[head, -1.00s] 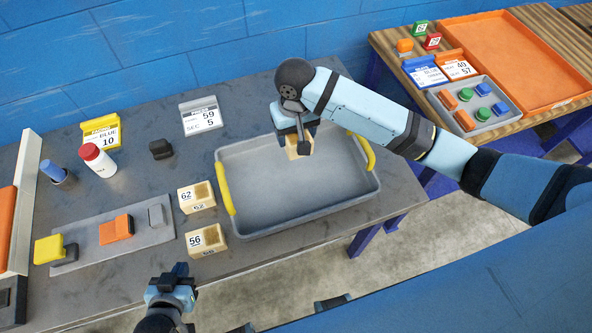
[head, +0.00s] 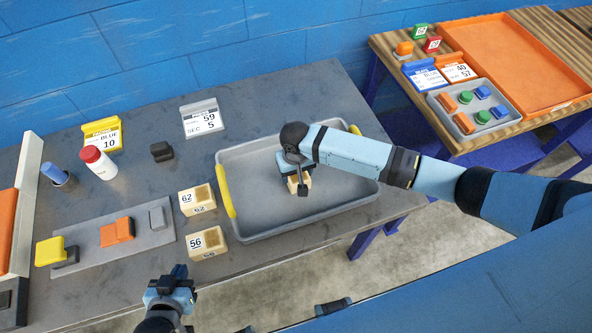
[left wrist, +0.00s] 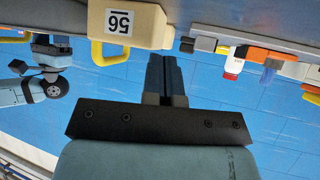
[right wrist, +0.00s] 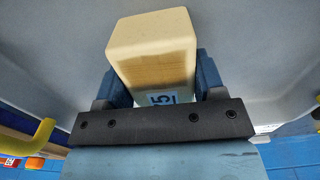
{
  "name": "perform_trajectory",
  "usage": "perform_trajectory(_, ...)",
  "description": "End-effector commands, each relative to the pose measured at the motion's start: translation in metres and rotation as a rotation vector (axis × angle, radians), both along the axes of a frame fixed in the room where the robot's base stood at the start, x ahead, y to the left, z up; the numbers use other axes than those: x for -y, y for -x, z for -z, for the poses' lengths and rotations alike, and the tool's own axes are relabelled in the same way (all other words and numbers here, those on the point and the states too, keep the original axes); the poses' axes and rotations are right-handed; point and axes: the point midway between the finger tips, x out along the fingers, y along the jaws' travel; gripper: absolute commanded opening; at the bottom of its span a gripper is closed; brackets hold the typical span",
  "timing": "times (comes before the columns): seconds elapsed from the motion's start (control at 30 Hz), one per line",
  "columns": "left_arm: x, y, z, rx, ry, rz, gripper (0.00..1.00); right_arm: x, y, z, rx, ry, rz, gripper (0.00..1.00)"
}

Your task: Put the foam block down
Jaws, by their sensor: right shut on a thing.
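A pale yellow foam block (head: 299,184) is held in my right gripper (head: 296,180), low inside the grey tray (head: 265,222). The right wrist view shows the block (right wrist: 152,50) between the two blue fingers, with part of a printed number label near the palm. I cannot tell whether the block touches the tray floor. My left gripper (head: 172,277) is shut and empty in front of the table's near edge; its fingers (left wrist: 166,78) are together in the left wrist view. Foam blocks marked 62 (head: 198,199) and 56 (head: 206,243) stand left of the tray.
The tray has yellow handles, one on the left (head: 225,191). A wooden table (head: 480,148) with an orange tray stands at the right.

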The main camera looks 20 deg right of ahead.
Motion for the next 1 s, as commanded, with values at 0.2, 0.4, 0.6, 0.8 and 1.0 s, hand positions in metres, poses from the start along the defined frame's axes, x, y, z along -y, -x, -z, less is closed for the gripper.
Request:
perform_trajectory(0.2,0.001,0.0,0.0,-0.001,0.002,0.001,0.0,0.0,0.0,0.0,0.001,0.0,0.0,0.46)
perform_trajectory(0.4,0.001,0.0,-0.001,0.0,0.002,0.001,0.0,0.0,0.0,0.002,0.001,0.0,0.0,0.86)
perform_trajectory(0.6,0.001,0.0,-0.001,0.0,0.002,0.001,0.0,0.0,0.0,0.002,0.001,0.0,0.0,0.89)
perform_trajectory(0.8,0.001,0.0,-0.001,0.001,0.002,0.001,0.0,0.0,-0.001,-0.006,0.002,-0.001,0.0,0.89)
perform_trajectory(1.0,0.001,-0.001,-0.001,0.002,0.002,0.0,0.0,0.0,-0.001,-0.043,0.004,-0.001,0.0,0.89)
